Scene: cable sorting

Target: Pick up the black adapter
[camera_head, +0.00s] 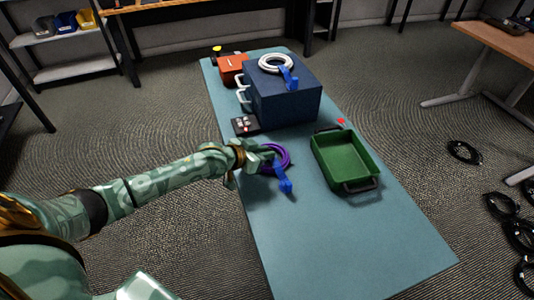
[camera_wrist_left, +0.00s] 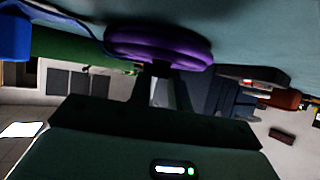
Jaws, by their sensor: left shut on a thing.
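A small black box with pale marks on top (camera_head: 245,124), which may be the black adapter, lies on the table's left edge in front of the blue case. My left gripper (camera_head: 262,160) is nearer than this box and apart from it. It is shut on a coiled purple cable (camera_head: 283,157) with a blue connector (camera_head: 284,184). In the left wrist view the purple coil (camera_wrist_left: 160,46) sits at the fingertips, and the picture is upside down, with the table at the top. My right gripper is not in view.
The teal table (camera_head: 330,240) is clear at its near end. A green tray (camera_head: 346,182) with black handles stands right of the gripper. A blue case (camera_head: 290,108) carries a white cable coil (camera_head: 276,58). An orange box (camera_head: 229,70) stands at the far left.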

